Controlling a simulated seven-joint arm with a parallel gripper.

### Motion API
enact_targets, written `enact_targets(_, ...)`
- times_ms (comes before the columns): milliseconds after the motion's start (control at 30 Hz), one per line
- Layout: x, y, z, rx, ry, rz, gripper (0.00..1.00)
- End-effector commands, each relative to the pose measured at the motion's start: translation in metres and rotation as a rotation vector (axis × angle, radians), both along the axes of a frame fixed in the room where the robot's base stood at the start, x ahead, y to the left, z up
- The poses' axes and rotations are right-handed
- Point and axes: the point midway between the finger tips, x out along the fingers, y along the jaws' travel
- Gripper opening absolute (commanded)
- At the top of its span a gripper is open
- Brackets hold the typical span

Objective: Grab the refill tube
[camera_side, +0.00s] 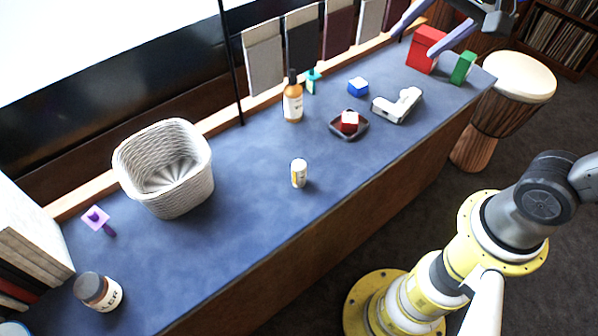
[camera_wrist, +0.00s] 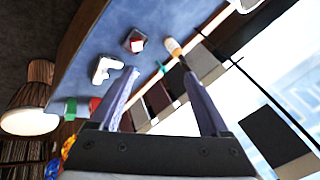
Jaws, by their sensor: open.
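No object is clearly marked as the refill tube. The nearest match is a small upright white cylinder with a yellowish label (camera_side: 299,174), standing mid-counter in the side view; I cannot make it out in the wrist view. My gripper (camera_side: 412,45) is at the top right of the side view, above the far end of the counter near the red block, well away from the cylinder. In the wrist view my gripper (camera_wrist: 162,73) has its two bluish fingers spread apart with nothing between them.
The blue counter (camera_side: 245,235) holds a white basket (camera_side: 165,195), a jar (camera_side: 98,291), an amber bottle (camera_side: 292,104), a dark tray (camera_side: 335,125) with a red cube, a white device (camera_side: 397,106), a red block (camera_side: 424,50) and a green block (camera_side: 463,68). A drum (camera_side: 490,110) stands beside it.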

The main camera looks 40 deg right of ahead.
Motion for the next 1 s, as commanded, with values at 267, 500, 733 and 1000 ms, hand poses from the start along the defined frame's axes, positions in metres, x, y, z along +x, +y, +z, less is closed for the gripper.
enact_targets(267,0.105,0.051,-0.062,0.156,0.178,-0.266,0.8)
enact_targets(500,0.152,0.105,-0.162,0.154,0.347,-0.365,0.8)
enact_targets(733,0.146,0.136,-0.246,0.071,0.484,-0.321,0.8)
enact_targets(1000,0.135,0.143,-0.281,0.042,0.525,-0.301,0.8)
